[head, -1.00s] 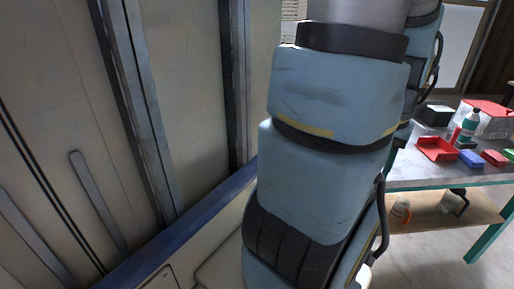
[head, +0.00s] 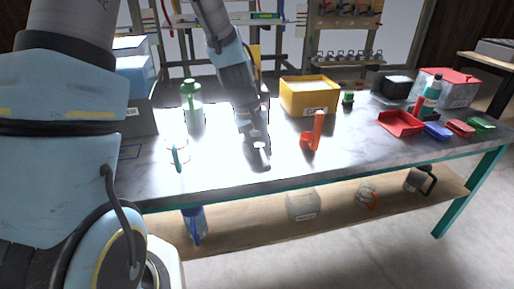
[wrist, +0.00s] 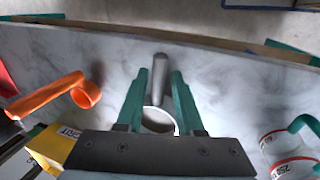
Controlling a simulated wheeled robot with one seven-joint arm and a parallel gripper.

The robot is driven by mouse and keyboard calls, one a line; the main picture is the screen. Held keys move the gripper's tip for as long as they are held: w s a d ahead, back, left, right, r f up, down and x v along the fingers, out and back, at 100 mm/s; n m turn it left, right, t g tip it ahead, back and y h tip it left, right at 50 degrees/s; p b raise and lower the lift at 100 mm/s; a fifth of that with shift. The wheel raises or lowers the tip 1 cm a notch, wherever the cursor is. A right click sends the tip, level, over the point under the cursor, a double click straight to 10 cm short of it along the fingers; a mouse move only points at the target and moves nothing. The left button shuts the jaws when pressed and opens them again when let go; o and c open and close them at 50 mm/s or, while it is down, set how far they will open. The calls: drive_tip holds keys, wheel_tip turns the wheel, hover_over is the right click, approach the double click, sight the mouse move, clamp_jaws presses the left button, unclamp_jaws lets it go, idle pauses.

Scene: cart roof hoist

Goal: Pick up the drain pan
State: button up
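A small round pale pan-like vessel with a grey handle (wrist: 160,68) lies on the bench below my gripper; the handle also shows in the head view (head: 261,158). A shallow red open tray (head: 400,123) lies farther right on the bench. I cannot tell for certain which of these is the drain pan. My gripper (wrist: 158,78) is open in the wrist view, its teal fingers on either side of the grey handle with gaps to both. In the head view my gripper (head: 254,140) is low over the bench. Its palm hides part of the round vessel.
On the bench (head: 225,178), a yellow bin (head: 308,97) and an orange-red part (head: 313,136) stand to the right of my gripper. A green container (head: 192,105) and a teal-handled white vessel (head: 178,156) stand to the left. A lower shelf (head: 270,226) holds several containers.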

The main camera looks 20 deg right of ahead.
sight(265, 162)
drive_tip(key=shift+x, duration=0.85)
drive_tip(key=shift+p+x, duration=0.8)
drive_tip(key=shift+x, duration=1.55)
drive_tip(key=shift+w, duration=0.15)
clamp_jaws()
